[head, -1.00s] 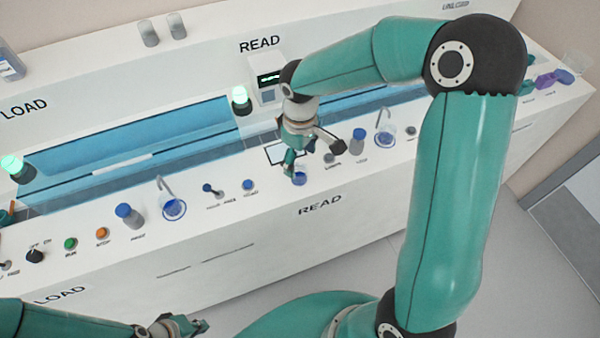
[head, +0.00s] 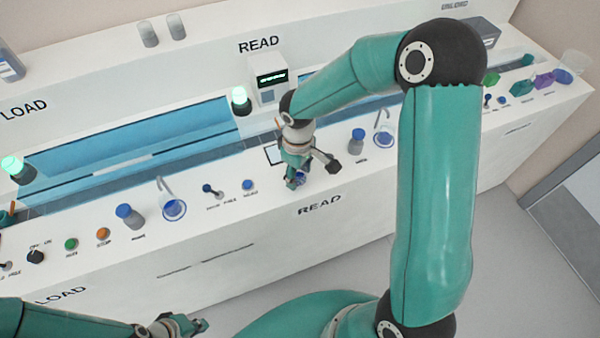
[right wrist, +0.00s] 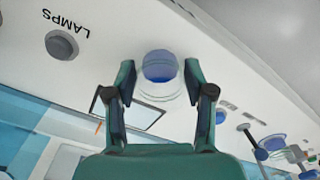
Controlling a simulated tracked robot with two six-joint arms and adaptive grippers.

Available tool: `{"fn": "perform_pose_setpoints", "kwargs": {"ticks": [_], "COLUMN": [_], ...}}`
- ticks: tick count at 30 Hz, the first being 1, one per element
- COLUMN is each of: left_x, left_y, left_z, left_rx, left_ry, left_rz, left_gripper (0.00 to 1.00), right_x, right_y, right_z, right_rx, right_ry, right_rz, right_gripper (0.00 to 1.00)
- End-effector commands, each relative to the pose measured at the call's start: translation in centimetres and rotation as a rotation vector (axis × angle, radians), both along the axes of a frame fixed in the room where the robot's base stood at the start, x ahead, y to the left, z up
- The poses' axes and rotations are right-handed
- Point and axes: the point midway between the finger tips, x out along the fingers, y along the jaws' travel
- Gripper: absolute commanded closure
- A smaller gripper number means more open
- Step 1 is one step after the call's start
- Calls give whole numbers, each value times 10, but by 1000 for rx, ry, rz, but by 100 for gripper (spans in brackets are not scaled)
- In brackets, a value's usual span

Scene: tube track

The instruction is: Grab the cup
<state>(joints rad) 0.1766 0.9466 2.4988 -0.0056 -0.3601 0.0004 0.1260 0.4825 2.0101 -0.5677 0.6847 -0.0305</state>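A small clear cup with blue in it (right wrist: 160,68) stands on the white bench top, between the two fingers of my right gripper (right wrist: 160,80) in the right wrist view. Gaps show on both sides of it, so the fingers are open. In the head view my right gripper (head: 312,174) is low over the READ section, and the cup (head: 302,178) is partly hidden by it. My left gripper (head: 188,326) is at the bottom left, away from the bench; its opening is unclear.
A grey LAMPS knob (right wrist: 62,45) and a dark-framed pad (right wrist: 130,108) are beside the gripper. A blue-capped bottle (head: 357,140) and a hooked spout over a blue basin (head: 384,134) stand to the right. A reader box (head: 268,78) is behind. The bench's front edge is close.

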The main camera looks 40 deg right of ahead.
Motion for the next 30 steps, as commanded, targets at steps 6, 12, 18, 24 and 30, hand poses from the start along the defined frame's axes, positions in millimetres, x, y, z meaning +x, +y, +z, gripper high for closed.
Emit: {"fn": "perform_pose_setpoints", "kwargs": {"ticks": [6,12,18,24,30], "left_x": [0,0,0,0,0], "left_y": [0,0,0,0,0], "left_z": [0,0,0,1,2], "left_rx": [0,0,0,0,0], "left_ry": [0,0,0,0,0], "left_rz": [0,0,0,0,0], "left_gripper": [100,100,100,100,100], "right_x": [0,0,0,1,2], "right_y": [0,0,0,0,-1], "right_z": [0,0,6,28,72], "right_rx": [0,0,-1,0,-1], "right_ry": [0,0,-1,-4,-9], "right_rz": [0,0,0,-1,-1], "right_gripper": [88,88,88,88,88]}}
